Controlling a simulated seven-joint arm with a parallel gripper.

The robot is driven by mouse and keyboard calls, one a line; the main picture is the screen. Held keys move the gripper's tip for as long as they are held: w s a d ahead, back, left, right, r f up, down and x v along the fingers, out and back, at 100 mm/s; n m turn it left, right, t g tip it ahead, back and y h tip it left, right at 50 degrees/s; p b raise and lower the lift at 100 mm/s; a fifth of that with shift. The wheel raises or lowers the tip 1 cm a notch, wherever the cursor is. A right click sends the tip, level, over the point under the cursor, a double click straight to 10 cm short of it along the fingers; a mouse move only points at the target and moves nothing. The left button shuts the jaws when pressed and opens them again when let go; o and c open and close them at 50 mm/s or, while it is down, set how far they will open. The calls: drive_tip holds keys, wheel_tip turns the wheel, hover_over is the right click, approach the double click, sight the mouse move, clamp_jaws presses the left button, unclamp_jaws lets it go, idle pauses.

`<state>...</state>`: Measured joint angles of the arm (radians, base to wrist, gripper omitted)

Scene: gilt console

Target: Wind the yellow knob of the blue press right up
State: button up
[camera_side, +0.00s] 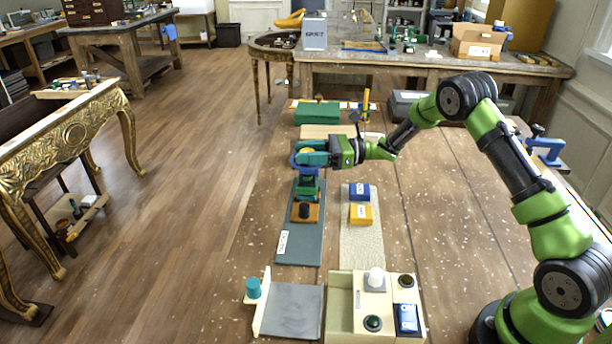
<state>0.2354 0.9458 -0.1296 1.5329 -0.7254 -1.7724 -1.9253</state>
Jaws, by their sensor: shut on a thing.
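The blue press (309,183) stands on a dark grey-green board in the middle of the table. My gripper (308,158) reaches in from the right, level, at the top of the press, with its teal fingers around the knob there. Only a small yellow-orange bit of the yellow knob (304,151) shows; the fingers hide most of it. The gripper is shut on this knob. How far the knob is wound cannot be told from this view.
A labelled board (298,250) lies under the press, with a black-topped orange block (305,212) in front. Blue and yellow blocks (360,214) lie to the right on a pale mat. A cream box (340,302) and a grey plate (292,310) are nearer. A green box (317,113) stands behind.

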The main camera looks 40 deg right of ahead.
drive_tip(key=n+g+y, duration=0.1)
drive_tip(key=n+g, duration=0.1)
drive_tip(key=n+g+y, duration=0.1)
drive_tip(key=g, duration=0.2)
drive_tip(key=shift+d+f+n+y, duration=0.2)
drive_tip(key=shift+n+y, duration=0.1)
drive_tip(key=shift+n, duration=0.1)
drive_tip(key=shift+a+n+g+y, duration=0.15)
drive_tip(key=shift+n+g, duration=0.45)
drive_tip(key=shift+g, duration=0.45)
drive_tip(key=shift+d+n+g+y, duration=0.15)
drive_tip(key=shift+n+g, duration=0.45)
drive_tip(key=shift+g, duration=0.45)
drive_tip(key=shift+a+n+g, duration=0.2)
drive_tip(key=shift+n+g, duration=0.4)
drive_tip(key=shift+g, duration=0.3)
drive_tip(key=o, duration=0.8)
drive_tip(key=shift+o, duration=0.8)
drive_tip(key=shift+r, duration=0.1)
drive_tip(key=shift+d, duration=0.1)
drive_tip(key=shift+d, duration=1.4)
wheel_tip(320, 180, up, 7)
